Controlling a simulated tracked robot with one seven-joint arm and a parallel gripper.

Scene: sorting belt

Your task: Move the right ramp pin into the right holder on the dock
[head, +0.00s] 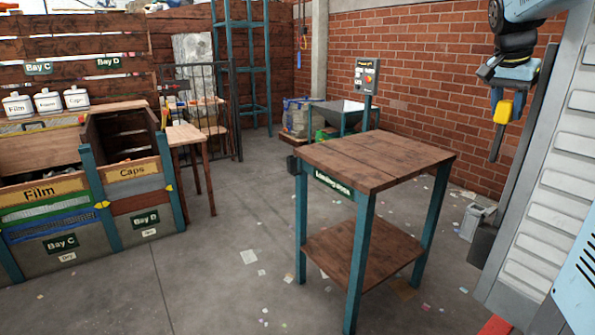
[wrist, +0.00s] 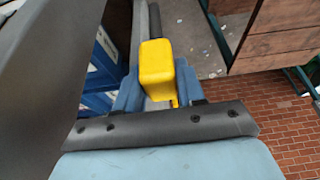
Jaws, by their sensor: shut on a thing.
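My gripper (head: 506,88) hangs at the upper right of the head view, shut on a ramp pin with a yellow head (head: 503,112) and a dark shaft pointing down. In the wrist view the yellow head (wrist: 157,70) sits between the blue fingers, with the shaft running away behind it. The loading dock (head: 375,160) is a wooden-topped table with teal legs, below and left of my gripper. A small dark holder (head: 292,165) is at its left corner. I cannot make out a second holder on the dock.
A grey bin (head: 474,221) stands on the floor right of the dock, by the brick wall. Bay C and Bay D crates (head: 140,195) stand at the left, with a small wooden table (head: 186,134) beside them. The floor between is open, with scattered scraps.

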